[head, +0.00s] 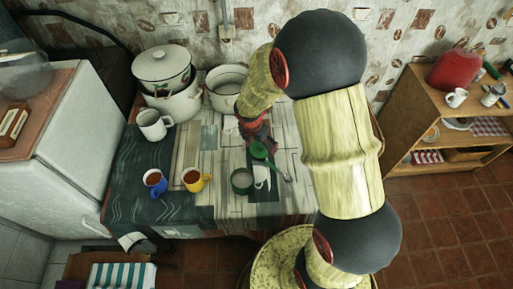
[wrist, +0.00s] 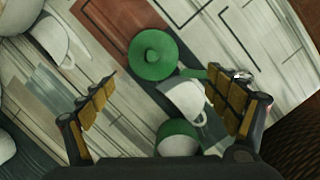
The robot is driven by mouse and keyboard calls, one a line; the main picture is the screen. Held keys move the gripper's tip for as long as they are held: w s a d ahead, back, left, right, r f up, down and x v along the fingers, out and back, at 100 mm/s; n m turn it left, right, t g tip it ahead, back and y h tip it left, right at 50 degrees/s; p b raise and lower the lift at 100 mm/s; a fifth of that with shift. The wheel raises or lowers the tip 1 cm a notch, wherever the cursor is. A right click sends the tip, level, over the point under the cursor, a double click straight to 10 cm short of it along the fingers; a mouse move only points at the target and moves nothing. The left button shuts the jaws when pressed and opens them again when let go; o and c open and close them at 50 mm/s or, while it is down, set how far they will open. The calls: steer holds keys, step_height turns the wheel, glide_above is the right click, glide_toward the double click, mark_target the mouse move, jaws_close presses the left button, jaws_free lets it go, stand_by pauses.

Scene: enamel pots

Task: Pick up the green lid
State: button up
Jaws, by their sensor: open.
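The green lid (wrist: 153,54) is round with a small knob at its centre and lies on the wood-plank table. In the head view the green lid (head: 258,150) shows just below my gripper (head: 262,138), partly hidden by it. In the wrist view my gripper (wrist: 176,80) is open and empty, with its fingers wide apart. The lid lies ahead of the fingertips, between their lines, and no finger touches it.
A yellow mug (head: 194,180), a blue mug (head: 155,181), a white mug (head: 153,124) and pots (head: 163,70) stand to the left.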

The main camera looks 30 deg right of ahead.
mark_target(260, 146)
steer(key=n, duration=0.2)
steer(key=w+n, duration=0.1)
steer(key=shift+w+a+r+t, duration=0.1)
steer(key=shift+a+t, duration=0.15)
steer(key=shift+t, duration=0.05)
steer(key=shift+w+d+f+n+b, duration=0.15)
steer(key=shift+f+b, duration=0.15)
steer(key=shift+f, duration=0.3)
steer(key=shift+d+f+n+b, duration=0.15)
steer(key=shift+f+b, duration=0.15)
steer(key=shift+f, duration=0.25)
steer(key=b+x, duration=0.1)
steer(key=x, duration=0.1)
steer(key=d+b+x, duration=0.1)
steer(key=b+x, duration=0.1)
steer(key=x, duration=0.1)
steer(key=shift+w+d+f, duration=0.1)
steer(key=shift+w+d, duration=0.05)
steer(key=shift+w, duration=0.15)
steer(key=shift+c, duration=1.3)
steer(key=c, duration=0.9)
